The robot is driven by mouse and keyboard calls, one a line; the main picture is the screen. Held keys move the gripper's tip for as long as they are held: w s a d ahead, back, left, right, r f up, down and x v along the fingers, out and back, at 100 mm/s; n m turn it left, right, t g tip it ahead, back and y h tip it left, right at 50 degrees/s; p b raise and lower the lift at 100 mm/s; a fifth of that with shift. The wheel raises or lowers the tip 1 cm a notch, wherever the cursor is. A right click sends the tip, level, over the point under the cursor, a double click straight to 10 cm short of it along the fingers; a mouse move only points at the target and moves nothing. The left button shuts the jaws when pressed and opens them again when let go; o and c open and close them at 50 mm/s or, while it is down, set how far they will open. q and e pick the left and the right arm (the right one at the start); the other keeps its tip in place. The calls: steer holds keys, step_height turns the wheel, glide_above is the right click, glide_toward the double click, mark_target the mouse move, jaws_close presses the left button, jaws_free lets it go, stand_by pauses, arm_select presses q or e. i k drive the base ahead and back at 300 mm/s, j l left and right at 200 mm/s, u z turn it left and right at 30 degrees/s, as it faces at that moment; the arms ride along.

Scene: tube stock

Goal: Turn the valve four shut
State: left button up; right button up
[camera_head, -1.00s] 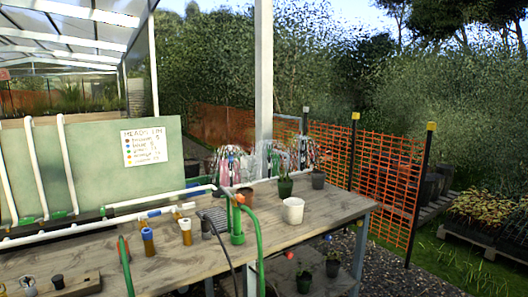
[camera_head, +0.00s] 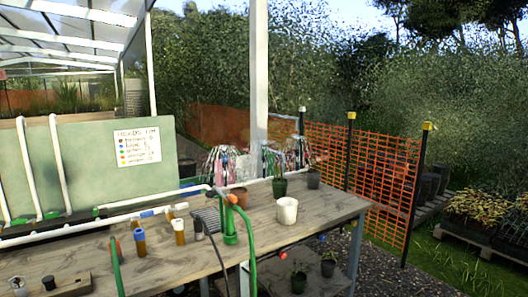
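Neither of my grippers is in view. White pipes (camera_head: 60,165) run up a green board and along the back of the wooden bench (camera_head: 330,212). Green fittings (camera_head: 52,214) sit at the foot of the upright pipes. A blue fitting (camera_head: 148,213) and brass-coloured parts (camera_head: 169,215) are on the lower horizontal pipe. I cannot tell which part is valve four; no number is readable.
A sign (camera_head: 139,146) on the board lists coloured dots with small, unclear text.

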mark_target(95, 210)
steer(key=u, duration=1.1)
